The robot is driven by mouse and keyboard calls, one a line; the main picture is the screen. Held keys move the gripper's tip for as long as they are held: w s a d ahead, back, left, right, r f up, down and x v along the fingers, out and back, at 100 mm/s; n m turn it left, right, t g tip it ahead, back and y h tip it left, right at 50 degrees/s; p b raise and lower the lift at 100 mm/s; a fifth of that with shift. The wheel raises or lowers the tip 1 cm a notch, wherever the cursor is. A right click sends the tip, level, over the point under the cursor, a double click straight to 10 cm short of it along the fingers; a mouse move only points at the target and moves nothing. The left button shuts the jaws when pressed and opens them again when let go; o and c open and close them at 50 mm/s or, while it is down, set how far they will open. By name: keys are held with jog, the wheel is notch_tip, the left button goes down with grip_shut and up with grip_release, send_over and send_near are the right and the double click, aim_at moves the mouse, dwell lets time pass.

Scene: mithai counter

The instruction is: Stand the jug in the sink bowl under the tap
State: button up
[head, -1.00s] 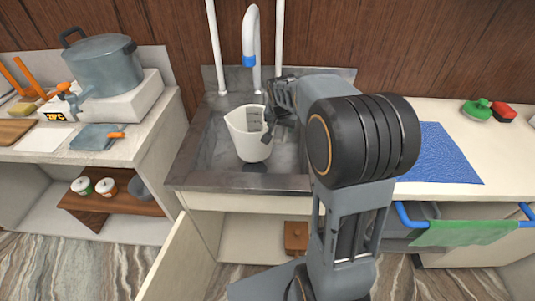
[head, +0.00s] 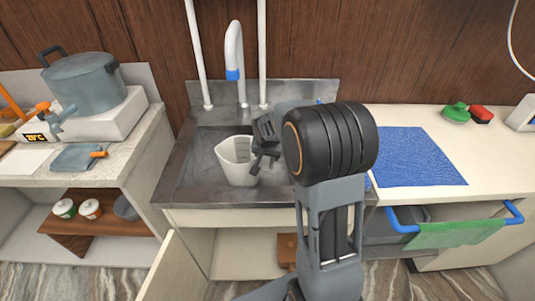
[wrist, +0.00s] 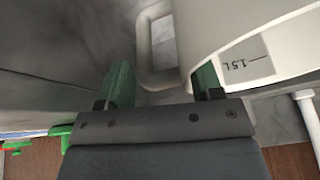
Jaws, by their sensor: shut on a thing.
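The jug (head: 236,168) is white, upright and open at the top, with grey measuring marks. It is in the sink bowl (head: 198,160) area, below the tap (head: 233,50) in the picture. Whether its base touches the bowl floor I cannot tell. My gripper (head: 262,150) is at the jug's right side. In the wrist view the gripper (wrist: 163,85) has its green fingers either side of the jug's handle (wrist: 157,50), and the jug body (wrist: 240,45) with a 1.5 L mark is at the right. My gripper is shut on the jug.
A steel pot (head: 85,80) stands on a white stove at the left. A blue mat (head: 410,155) lies on the right counter, with green and red items (head: 466,113) behind it. A green cloth (head: 455,233) hangs on the blue rail in front. A cabinet door (head: 172,270) stands open below the sink.

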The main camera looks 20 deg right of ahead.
jog(key=shift+f, duration=0.15)
jog(key=o, duration=1.5)
jog(key=shift+c, duration=0.2)
jog(key=v, duration=1.1)
jog(key=s+a+n, duration=0.2)
jog(key=s, duration=0.4)
jog(key=s+a+f+n+y, duration=0.1)
jog(key=s+a+n, duration=0.1)
jog(key=s, duration=0.4)
jog(key=s+a+n+g, duration=0.1)
jog(key=s+a+n, duration=0.2)
jog(key=s, duration=0.3)
jog(key=shift+s+a+f+y+p, duration=0.1)
jog(key=shift+a+f+y+p, duration=0.15)
jog(key=shift+f+y+p, duration=0.15)
